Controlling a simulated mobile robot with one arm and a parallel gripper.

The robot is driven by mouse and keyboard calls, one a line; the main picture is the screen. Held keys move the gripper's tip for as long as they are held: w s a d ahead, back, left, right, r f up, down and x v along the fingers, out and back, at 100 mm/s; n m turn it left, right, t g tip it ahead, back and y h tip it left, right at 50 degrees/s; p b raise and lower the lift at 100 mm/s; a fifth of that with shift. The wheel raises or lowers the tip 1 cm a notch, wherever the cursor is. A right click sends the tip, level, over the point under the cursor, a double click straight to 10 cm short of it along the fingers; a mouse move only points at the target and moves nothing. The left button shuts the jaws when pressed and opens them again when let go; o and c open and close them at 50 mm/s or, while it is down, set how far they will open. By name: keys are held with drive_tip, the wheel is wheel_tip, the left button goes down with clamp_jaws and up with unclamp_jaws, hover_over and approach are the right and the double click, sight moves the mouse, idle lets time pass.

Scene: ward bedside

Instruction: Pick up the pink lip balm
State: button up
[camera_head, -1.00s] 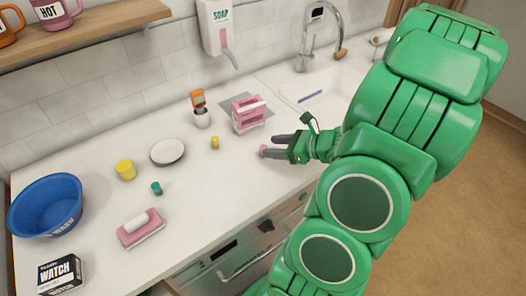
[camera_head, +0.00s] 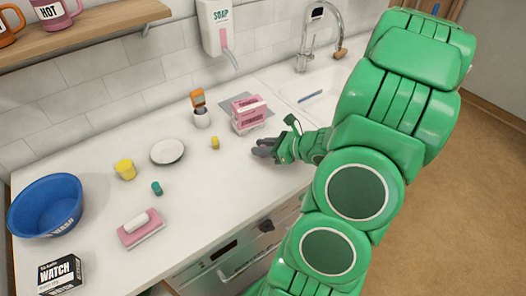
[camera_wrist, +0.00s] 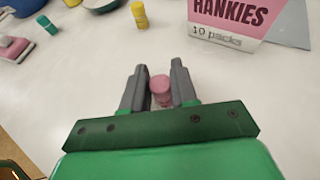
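The pink lip balm (camera_wrist: 160,84) is a small pink cylinder. In the wrist view it stands between the two grey fingers of my gripper (camera_wrist: 160,90), which lie close against both its sides. In the head view my gripper (camera_head: 264,147) is low over the counter near its front edge, its fingers pointing left. There the fingers mostly hide the lip balm. I see no clear gap between it and the counter.
The pink hankies box (camera_head: 248,113) stands behind my gripper, beside the sink (camera_head: 325,85). A small yellow bottle (camera_head: 214,143) stands to its left. Counter between is clear.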

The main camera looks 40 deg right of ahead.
clamp_jaws()
drive_tip(key=shift+r, duration=0.1)
